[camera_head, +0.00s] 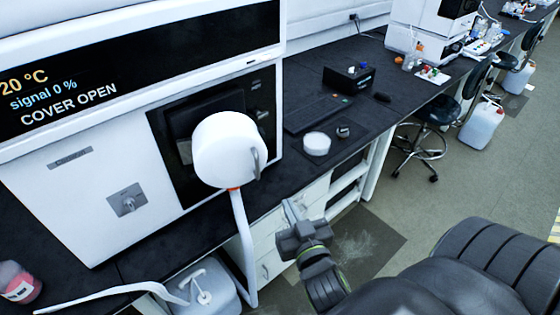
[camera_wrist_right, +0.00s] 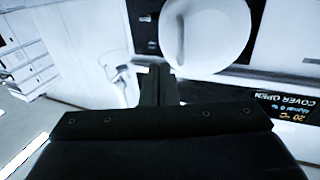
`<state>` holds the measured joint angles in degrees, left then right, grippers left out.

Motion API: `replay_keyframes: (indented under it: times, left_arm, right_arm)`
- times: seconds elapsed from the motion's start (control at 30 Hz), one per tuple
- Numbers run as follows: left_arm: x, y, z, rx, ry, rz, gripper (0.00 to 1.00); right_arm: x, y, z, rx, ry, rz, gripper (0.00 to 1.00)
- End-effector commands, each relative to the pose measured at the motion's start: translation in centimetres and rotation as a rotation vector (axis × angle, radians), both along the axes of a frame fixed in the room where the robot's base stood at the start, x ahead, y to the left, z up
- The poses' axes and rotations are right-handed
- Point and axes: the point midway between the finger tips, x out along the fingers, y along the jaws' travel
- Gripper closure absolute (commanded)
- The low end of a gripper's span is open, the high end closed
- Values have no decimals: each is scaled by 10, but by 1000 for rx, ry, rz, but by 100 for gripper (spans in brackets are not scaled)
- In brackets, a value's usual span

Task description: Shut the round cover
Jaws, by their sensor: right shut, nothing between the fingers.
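The round cover (camera_head: 228,150) is a thick white disc with a grey handle on its right side. It stands swung out in front of the dark panel of the white instrument (camera_head: 95,185), whose display (camera_head: 130,65) reads COVER OPEN. In the right wrist view the cover (camera_wrist_right: 205,30) is a large white disc at the top, beyond the fingers. My right gripper (camera_head: 291,212) is shut and empty, below and to the right of the cover, apart from it in the head view. It also shows in the right wrist view (camera_wrist_right: 160,75). My left gripper is not in view.
A white hose (camera_head: 243,240) hangs below the cover toward a jug (camera_head: 205,290) at the bench front. A white round container (camera_head: 317,143) and a black box (camera_head: 348,78) stand on the dark bench. A stool (camera_head: 430,125) stands farther right.

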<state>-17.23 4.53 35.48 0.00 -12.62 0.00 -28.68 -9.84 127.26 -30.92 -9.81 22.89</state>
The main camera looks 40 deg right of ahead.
Motion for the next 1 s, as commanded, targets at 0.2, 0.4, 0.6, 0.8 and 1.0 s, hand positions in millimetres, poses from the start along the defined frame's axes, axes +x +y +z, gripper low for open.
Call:
replay_keyframes:
  times: [0.2, 0.4, 0.6, 0.8, 1.0]
  left_arm:
    - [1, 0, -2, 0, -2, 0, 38]
    - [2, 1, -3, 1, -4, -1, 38]
    - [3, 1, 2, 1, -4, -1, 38]
    - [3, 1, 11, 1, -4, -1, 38]
    - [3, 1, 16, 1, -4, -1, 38]
  right_arm:
    - [10, -3, 1, 11, 0, -8, 100]
    - [38, -11, 2, 7, 0, -6, 100]
    - [72, -22, 4, 6, 0, -8, 100]
    - [106, -33, 5, 9, 1, -9, 100]
    - [126, -39, 3, 10, 2, -10, 100]
